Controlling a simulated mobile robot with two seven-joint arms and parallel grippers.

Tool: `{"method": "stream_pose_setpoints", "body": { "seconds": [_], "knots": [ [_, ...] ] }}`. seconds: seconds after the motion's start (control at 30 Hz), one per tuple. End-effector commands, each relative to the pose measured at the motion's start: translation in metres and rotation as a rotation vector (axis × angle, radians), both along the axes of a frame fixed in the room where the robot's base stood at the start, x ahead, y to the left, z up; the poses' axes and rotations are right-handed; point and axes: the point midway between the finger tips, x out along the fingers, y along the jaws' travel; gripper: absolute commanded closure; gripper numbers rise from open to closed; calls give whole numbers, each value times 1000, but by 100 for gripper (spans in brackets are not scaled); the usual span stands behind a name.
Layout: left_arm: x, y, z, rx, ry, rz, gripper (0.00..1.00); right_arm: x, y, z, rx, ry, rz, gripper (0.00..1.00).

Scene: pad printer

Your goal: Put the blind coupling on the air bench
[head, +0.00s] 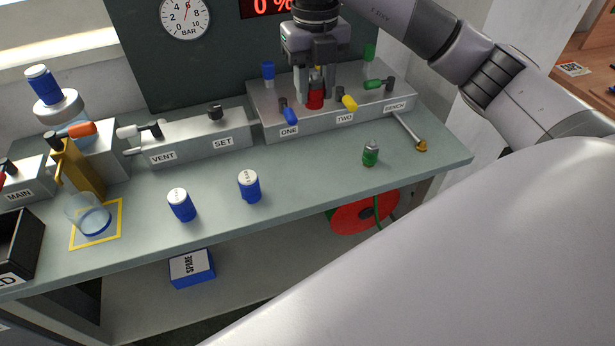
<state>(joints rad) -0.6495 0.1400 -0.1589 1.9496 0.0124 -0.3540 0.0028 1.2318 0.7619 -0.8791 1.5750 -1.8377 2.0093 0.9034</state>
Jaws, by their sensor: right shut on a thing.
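My right gripper (316,85) comes down over the grey manifold block (362,122) at the back of the bench. It is shut on a small red coupling (315,101) with a grey upper part, which is upright at the block behind the ONE and TWO labels. I cannot tell whether the red coupling is seated or just above the surface. A green coupling with a grey top (370,155) stands upright on the bench (300,195) in front of the block. No label shows which one is the blind coupling. My left gripper is not in view.
Blue, yellow and green levers (348,103) stick out around the gripper. A brass-ended rod (420,146) lies at the right. Two blue-and-white cans (182,207) (249,188), a clear cup (88,216) and a black bin (18,245) stand further left. The front middle is clear.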

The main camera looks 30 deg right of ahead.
Motion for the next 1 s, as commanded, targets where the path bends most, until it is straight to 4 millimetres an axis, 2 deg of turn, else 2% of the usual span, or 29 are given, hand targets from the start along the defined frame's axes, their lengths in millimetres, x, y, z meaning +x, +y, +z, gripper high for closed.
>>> {"method": "stream_pose_setpoints", "body": {
  "seconds": [0.17,0.5,0.6,0.87,1.0],
  "knots": [
    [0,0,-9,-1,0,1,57,-1,1,-34,2,8,1,100],
    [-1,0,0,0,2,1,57,-2,0,-121,0,7,0,100],
    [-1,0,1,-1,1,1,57,-1,0,-140,-1,5,0,100],
    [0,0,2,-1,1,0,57,-1,0,-161,0,3,1,100],
    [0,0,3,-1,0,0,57,-1,0,-181,-1,5,-1,100]
  ]
}}
